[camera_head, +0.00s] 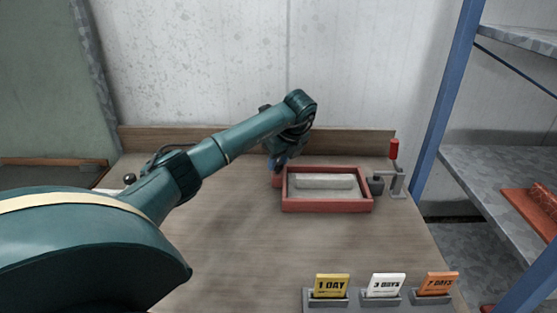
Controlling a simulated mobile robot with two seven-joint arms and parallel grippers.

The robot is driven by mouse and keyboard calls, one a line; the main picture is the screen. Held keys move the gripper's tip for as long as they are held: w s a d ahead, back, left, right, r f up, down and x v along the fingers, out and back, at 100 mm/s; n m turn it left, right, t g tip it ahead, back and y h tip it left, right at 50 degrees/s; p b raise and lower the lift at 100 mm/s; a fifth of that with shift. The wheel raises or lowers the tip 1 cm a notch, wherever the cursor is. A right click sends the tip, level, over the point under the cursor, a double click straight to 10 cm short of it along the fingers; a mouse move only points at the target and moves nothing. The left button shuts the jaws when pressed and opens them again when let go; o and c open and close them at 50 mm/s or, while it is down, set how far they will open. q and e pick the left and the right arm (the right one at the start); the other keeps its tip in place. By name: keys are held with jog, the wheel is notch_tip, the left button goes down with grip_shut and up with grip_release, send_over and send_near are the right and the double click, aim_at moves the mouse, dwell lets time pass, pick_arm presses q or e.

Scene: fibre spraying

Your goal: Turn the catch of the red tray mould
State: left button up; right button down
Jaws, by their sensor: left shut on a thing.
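The red tray mould (327,208) lies on the wooden table, with a pale grey block or slab (323,184) inside its frame. My left arm reaches in from the left, and my left gripper (278,163) points down at the mould's back left corner. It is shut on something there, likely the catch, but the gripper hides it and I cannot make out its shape. A clamp with a red handle (394,149) stands at the mould's right side. My right gripper is not in view.
A holder at the table's front carries a yellow 1 DAY card (332,286), a white 3 DAYS card (387,285) and an orange 7 DAYS card (438,284). A blue-post shelf (447,90) stands right.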

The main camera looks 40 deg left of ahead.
pick_arm(q)
jog(key=shift+n, duration=0.6)
jog(key=o, duration=1)
jog(key=shift+c, duration=0.2)
jog(key=shift+r, duration=0.1)
jog(key=w+p+v, duration=0.1)
jog(key=v, duration=1.2)
jog(key=shift+s, duration=0.2)
